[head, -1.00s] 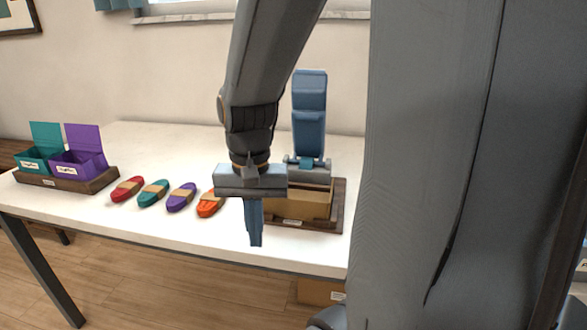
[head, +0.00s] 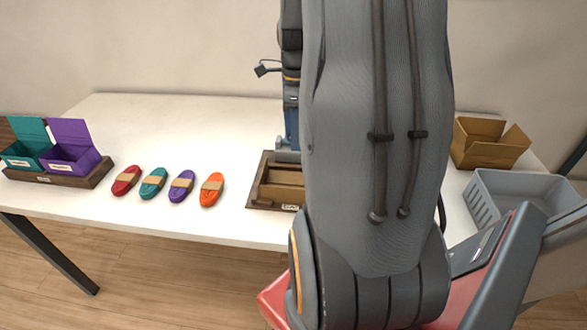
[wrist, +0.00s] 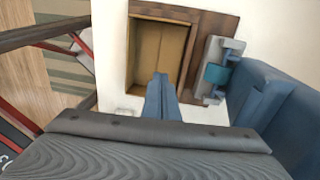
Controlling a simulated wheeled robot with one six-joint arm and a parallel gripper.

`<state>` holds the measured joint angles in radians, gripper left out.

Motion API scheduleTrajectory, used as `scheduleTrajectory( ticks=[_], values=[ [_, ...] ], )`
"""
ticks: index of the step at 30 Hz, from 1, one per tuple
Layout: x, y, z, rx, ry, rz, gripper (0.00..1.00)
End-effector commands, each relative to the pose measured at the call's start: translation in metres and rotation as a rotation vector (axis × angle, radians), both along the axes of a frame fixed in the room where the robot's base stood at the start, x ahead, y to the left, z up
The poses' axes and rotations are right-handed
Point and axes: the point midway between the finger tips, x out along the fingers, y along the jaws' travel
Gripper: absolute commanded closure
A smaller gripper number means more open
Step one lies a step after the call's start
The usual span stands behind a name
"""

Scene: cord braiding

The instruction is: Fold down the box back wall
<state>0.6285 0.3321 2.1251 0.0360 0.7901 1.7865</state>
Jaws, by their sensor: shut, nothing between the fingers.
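A brown cardboard box (head: 282,192) sits in a dark wooden tray (head: 253,200) near the table's front edge; my arm hides its right part in the head view. In the wrist view the box (wrist: 158,55) is seen from above, open at the top, inside the wooden tray (wrist: 217,22). I cannot tell for certain which panel is the back wall. My gripper (wrist: 160,80) has its blue fingers together and empty, pointing at the box's near edge in the picture. Whether they touch it is unclear.
Teal and purple boxes (head: 70,155) stand far left. An open carton (head: 487,145) and a grey bin (head: 510,195) are at right.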

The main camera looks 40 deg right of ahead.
Motion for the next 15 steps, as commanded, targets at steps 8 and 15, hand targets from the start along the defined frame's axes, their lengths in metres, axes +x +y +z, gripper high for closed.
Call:
scheduleTrajectory(
  ticks=[8, 15],
  values=[
    [-0.005, 0.006, -0.053, 0.003, 0.004, 0.002, 1.0],
    [-0.007, 0.01, -0.09, 0.003, 0.003, 0.005, 1.0]
  ],
)
